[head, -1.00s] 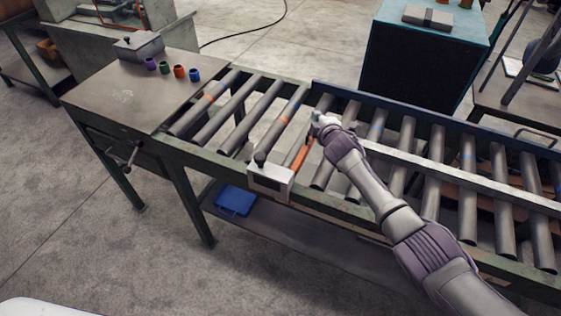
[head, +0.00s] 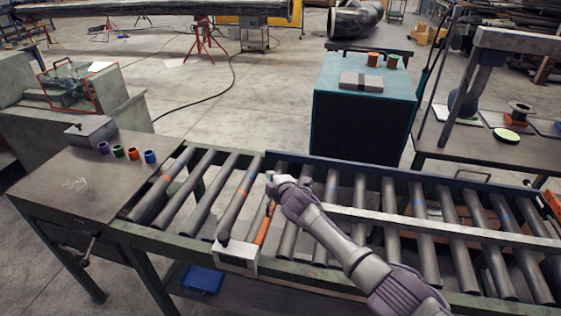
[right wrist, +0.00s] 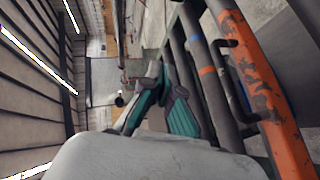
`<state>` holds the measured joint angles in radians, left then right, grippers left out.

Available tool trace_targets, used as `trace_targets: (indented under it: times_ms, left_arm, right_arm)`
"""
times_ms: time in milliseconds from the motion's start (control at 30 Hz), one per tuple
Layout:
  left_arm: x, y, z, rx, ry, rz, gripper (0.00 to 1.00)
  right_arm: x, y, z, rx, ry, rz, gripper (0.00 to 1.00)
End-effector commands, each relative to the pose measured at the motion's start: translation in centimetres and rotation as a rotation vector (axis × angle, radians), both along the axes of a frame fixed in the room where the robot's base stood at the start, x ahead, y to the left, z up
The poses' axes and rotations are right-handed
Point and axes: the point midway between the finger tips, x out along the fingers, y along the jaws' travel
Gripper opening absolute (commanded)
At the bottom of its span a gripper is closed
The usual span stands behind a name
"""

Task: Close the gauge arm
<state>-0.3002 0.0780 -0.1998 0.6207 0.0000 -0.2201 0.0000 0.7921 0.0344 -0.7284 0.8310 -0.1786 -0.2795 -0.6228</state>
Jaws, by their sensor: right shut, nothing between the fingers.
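The gauge arm (head: 264,222) is a worn orange bar on the roller conveyor in the head view. It runs back from a pale grey block (head: 238,252) on the front rail, roughly in line with the rollers. In the right wrist view the orange arm (right wrist: 265,95) stands large at the right, with a dark handle (right wrist: 229,78) beside it. My right gripper (head: 270,179) is at the arm's far end. Its teal fingers (right wrist: 160,108) are shut and empty, left of the bar in the wrist view. Whether it touches the bar is unclear. My left gripper is out of view.
The conveyor's front rail (head: 165,240) and a raised pale rail (head: 440,226) bound the rollers. A steel side table (head: 65,185) with a grey box (head: 91,131) and small coloured rings adjoins at left. A teal-topped cabinet (head: 365,125) stands behind, with open floor to its left.

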Motion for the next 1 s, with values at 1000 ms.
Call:
trace_targets:
  times_ms: [1000]
  left_arm:
    - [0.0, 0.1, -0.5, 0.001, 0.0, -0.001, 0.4]
  right_arm:
    - [-18.7, -3.8, -4.5, 0.398, 0.457, -0.238, 0.0]
